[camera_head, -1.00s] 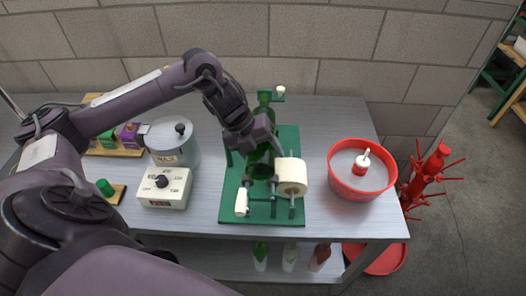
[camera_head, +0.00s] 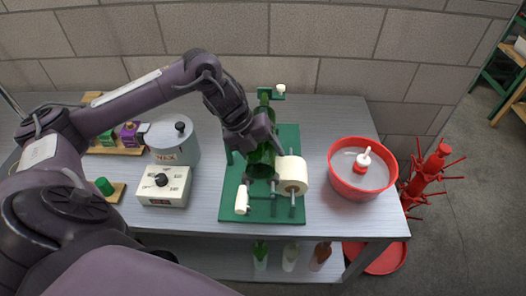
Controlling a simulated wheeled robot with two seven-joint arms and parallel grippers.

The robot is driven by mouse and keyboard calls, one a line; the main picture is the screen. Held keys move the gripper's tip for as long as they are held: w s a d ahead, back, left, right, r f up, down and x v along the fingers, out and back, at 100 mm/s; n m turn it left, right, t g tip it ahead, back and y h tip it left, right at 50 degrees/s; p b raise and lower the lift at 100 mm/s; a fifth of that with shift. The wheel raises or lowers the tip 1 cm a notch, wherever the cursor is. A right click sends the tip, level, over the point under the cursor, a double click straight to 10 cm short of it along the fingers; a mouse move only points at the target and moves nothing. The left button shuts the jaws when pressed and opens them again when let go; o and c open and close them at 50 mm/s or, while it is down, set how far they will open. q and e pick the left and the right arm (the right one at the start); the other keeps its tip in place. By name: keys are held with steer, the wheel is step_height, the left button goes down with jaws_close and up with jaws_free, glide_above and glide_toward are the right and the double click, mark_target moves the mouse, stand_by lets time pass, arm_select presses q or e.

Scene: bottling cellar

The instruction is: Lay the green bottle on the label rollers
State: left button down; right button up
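The green bottle (camera_head: 260,164) lies lengthwise over the green label machine (camera_head: 230,207), its neck toward the wall and its base toward me. My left gripper (camera_head: 270,142) reaches over it from the left and appears shut around its body. The rollers under the bottle are mostly hidden by it and the gripper, so I cannot tell whether the bottle touches them. A cream label roll (camera_head: 291,174) sits on the machine just right of the bottle's base. A white handle (camera_head: 242,199) is at the front left of the machine. My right gripper is not in view.
A wax pot (camera_head: 174,144) and a white control box (camera_head: 164,186) with a black knob stand left of the machine. A red bowl (camera_head: 360,184) stands to the right, near the table's edge. A red bottle tree (camera_head: 428,173) stands beyond it. Several bottles are on the lower shelf.

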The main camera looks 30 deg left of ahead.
arm_select(q)
steer(key=shift+s+f, duration=0.1)
steer(key=shift+c, duration=1.1)
jaws_free()
steer(key=shift+f, duration=0.2)
steer(key=b+v, duration=0.1)
steer(key=v, duration=0.7)
steer(key=shift+d+r+b, duration=0.1)
steer(key=shift+b, duration=0.2)
